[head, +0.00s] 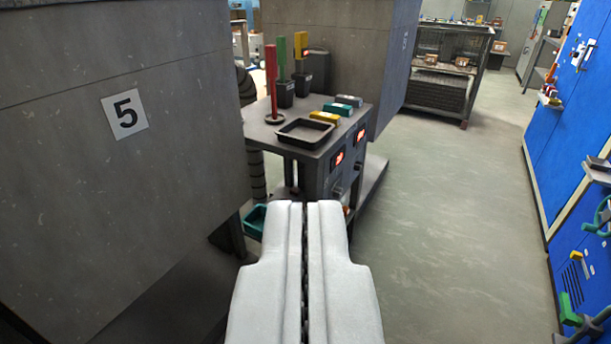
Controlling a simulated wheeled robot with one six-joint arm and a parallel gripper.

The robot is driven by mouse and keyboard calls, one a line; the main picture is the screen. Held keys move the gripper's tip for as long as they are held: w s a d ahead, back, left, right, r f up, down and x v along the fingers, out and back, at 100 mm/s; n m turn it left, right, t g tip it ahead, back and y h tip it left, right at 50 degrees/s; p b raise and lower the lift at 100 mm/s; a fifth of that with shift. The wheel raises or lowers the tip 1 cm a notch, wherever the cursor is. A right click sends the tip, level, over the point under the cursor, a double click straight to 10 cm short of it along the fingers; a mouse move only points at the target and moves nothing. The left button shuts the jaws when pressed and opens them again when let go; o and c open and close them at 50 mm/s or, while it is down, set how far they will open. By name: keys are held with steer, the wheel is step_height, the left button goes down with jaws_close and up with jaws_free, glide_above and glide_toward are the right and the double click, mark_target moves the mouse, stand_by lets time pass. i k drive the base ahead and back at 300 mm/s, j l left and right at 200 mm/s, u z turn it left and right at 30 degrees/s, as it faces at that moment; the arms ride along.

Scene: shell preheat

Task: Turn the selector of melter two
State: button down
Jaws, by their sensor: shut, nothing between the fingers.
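My gripper (306,205) points forward at the bottom middle of the head view, shut and empty. Ahead of it stands a dark grey bench unit (318,172) with red lit displays on its front. Small dark knob-like parts (338,190) show below the displays, partly hidden by my gripper's tips. The gripper appears apart from the unit. I cannot read any melter number, and I cannot tell which knob is the selector of melter two.
A grey cabinet marked 5 (125,114) fills the left. The bench top holds a black tray (304,132), upright red, green and yellow items, and small coloured boxes. A teal bin (256,221) sits low. Blue panels (570,120) line the right. The floor (450,220) between is clear.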

mark_target(358, 165)
steer(key=i+l+u, duration=0.25)
steer(key=i+l, duration=0.5)
steer(key=i+l+u, duration=0.25)
steer(key=i+l, duration=0.5)
steer(key=l, duration=0.15)
